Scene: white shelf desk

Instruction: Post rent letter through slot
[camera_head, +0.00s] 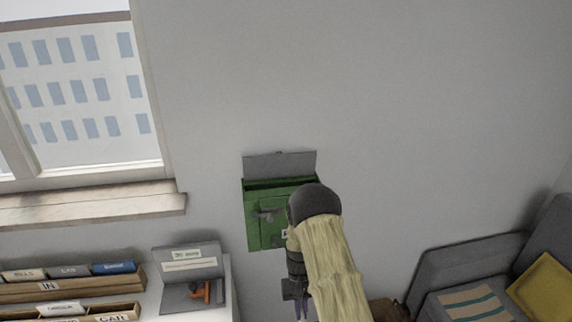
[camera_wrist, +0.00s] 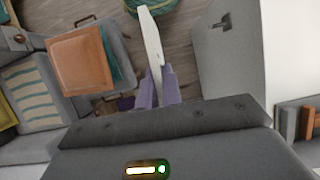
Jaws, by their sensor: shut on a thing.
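A green letter box (camera_head: 265,225) hangs on the wall in the head view. Its grey flap (camera_head: 280,165) stands raised, and a dark opening shows along the top. My arm covers its lower right part. My gripper (camera_head: 301,308) is below the box at the bottom of the head view, pointing down and mostly hidden by my arm. In the wrist view, the purple fingers of my gripper (camera_wrist: 157,92) are shut on a thin white letter (camera_wrist: 151,38), seen nearly edge-on and reaching out past the fingertips. I cannot make out the letter in the head view.
A white desk holds labelled file trays (camera_head: 65,285) and a grey open holder (camera_head: 190,275) with an orange-handled thing at lower left. A window (camera_head: 75,90) is at upper left. A grey sofa (camera_head: 470,270) with a yellow cushion (camera_head: 543,290) is at right. The wall above the box is clear.

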